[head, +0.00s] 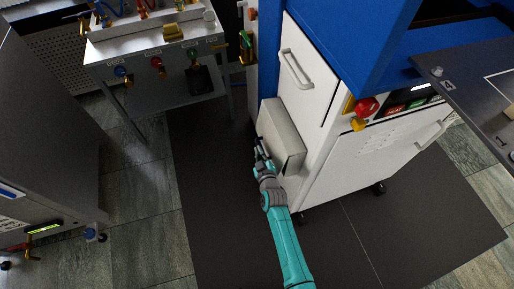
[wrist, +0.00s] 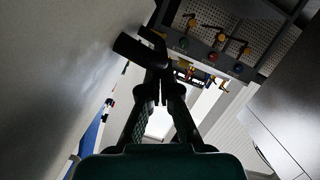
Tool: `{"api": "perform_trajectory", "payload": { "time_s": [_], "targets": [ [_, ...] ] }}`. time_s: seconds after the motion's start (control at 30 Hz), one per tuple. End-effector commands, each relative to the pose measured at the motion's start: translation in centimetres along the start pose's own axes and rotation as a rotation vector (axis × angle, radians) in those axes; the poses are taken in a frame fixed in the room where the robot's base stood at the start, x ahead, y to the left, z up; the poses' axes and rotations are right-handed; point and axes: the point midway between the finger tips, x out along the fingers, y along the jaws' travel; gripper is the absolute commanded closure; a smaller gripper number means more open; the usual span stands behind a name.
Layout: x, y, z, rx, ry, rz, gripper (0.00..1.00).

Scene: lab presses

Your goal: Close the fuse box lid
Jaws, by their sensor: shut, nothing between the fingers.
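The fuse box (head: 281,132) is a pale grey box on the left side of the white press cabinet. Its outer face is light and its near end is dark. How far its lid stands open cannot be told from here. My gripper (head: 261,150) is at the box's near left side, very close to it; contact is unclear. In the wrist view my gripper (wrist: 167,82) has its fingertips together with nothing between them. A broad grey surface (wrist: 60,70) fills the left of that view, with a dark stubby part (wrist: 133,47) beside the fingers.
A blue-framed press with a white cabinet (head: 362,160) and red button (head: 367,107) stands at right. A metal bench (head: 155,45) with coloured valves stands at back left. A grey cabinet (head: 50,130) is at left. Dark mat floor (head: 215,200) lies clear between them.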

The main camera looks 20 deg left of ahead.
Motion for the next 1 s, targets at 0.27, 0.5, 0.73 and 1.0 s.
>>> {"api": "perform_trajectory", "payload": {
  "time_s": [0.27,0.5,0.73,1.0],
  "targets": [
    [0.5,0.1,1.9,-0.122,-0.001,0.032,1.00],
    [0.6,0.2,2.4,-0.164,0.000,0.044,1.00],
    [0.6,0.2,2.6,-0.169,-0.003,0.045,1.00],
    [0.6,0.2,2.7,-0.168,-0.005,0.044,1.00]
  ]
}}
